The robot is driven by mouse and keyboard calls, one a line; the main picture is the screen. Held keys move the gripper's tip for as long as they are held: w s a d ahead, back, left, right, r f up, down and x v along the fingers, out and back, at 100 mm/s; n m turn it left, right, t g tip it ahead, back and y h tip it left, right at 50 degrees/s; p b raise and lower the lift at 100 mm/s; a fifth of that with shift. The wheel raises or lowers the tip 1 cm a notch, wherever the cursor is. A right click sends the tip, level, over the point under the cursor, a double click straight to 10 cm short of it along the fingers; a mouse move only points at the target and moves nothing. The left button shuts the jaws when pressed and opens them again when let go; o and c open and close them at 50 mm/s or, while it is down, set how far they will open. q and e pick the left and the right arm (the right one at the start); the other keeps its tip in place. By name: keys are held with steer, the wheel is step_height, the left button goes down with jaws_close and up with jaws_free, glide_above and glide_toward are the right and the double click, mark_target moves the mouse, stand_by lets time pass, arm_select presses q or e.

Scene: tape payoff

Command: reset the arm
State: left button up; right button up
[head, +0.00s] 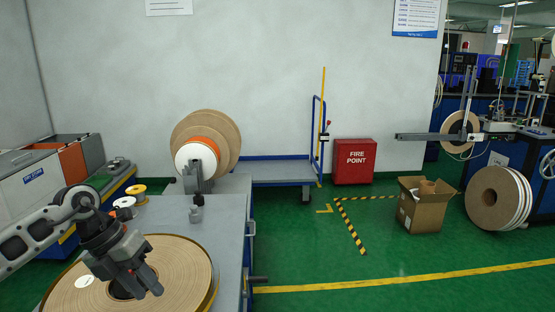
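My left arm comes in from the left, and its gripper (141,284) hangs over the middle of a large tan tape reel (185,270) lying flat on the grey bench. The gripper points down and to the right, over the reel's dark centre. I cannot tell whether it touches the reel or whether its fingers are apart. A payoff stand (195,184) on the bench carries an upright tan reel (222,130) with an orange and white hub (194,158). My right gripper is not in view.
Small spools (136,189) sit at the bench's left side. Grey bins (35,180) stand further left. A blue trolley (285,170), a red fire point box (353,161) and an open carton (424,207) stand beyond.

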arm_select(q)
steer(key=s+d+n+t+h, duration=0.25)
steer(key=d+h, duration=0.35)
steer(key=d, duration=0.5)
steer(key=s+d+n+t+h, duration=0.25)
steer(key=d+h, duration=0.45)
steer(key=d, duration=0.4)
steer(key=s+a+f+n+t+y, duration=0.25)
steer(key=f+n+t+y, duration=0.3)
steer(key=n, duration=0.65)
steer(key=s+a+f+n+t+y, duration=0.1)
steer(key=a+f+n+t+y, duration=0.4)
steer(key=n, duration=0.7)
steer(key=s+a+f+n+g+y, duration=0.2)
steer(key=s+f+n+g+y, duration=0.2)
steer(key=s+f, duration=0.6)
steer(key=shift+s+n+g, duration=0.25)
steer(key=shift+n+g, duration=0.45)
steer(key=shift+g, duration=0.05)
steer(key=shift+d+y, duration=0.1)
steer(key=shift+y, duration=0.15)
steer(key=shift+c, duration=0.3)
